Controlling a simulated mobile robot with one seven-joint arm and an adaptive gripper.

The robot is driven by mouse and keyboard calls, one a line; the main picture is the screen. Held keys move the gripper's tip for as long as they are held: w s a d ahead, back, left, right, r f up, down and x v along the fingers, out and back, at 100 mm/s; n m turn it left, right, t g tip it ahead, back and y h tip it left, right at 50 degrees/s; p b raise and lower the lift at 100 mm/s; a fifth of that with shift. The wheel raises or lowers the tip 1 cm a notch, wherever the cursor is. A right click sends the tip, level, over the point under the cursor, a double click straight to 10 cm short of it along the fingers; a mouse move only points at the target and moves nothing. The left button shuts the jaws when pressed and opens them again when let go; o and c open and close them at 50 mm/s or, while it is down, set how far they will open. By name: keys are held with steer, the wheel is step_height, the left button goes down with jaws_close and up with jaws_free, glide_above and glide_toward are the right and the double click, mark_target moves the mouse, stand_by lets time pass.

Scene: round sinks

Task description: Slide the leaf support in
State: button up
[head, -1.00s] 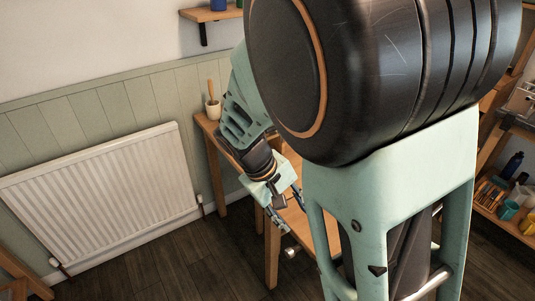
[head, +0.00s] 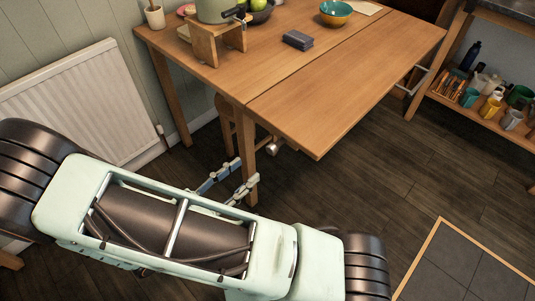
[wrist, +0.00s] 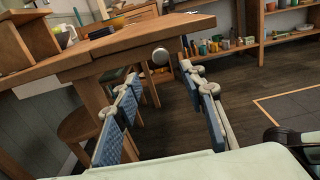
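The wooden table (head: 215,72) has its leaf (head: 350,75) level with the top, a seam running between them. Under the near edge of the leaf, beside the table leg, the leaf support shows as a round metal knob (head: 272,147). In the wrist view the knob (wrist: 160,56) is just beyond and between my fingertips, below the table edge. My gripper (head: 244,172) is open and empty, its blue-padded fingers pointing toward the knob. The fingers spread to either side in the wrist view (wrist: 160,76). I see no contact with the knob. Most of the support is hidden under the leaf.
On the table are a pot on a wooden stand (head: 215,35), a dark box (head: 297,40) and a teal bowl (head: 335,13). A stool (wrist: 85,128) stands under the table. A shelf with cups (head: 490,100) is at right. Floor in front of the leaf is clear.

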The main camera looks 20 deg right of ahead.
mark_target(269, 152)
steer(key=b+x, duration=0.1)
steer(key=x, duration=0.9)
steer(key=shift+b, duration=0.35)
jaws_close()
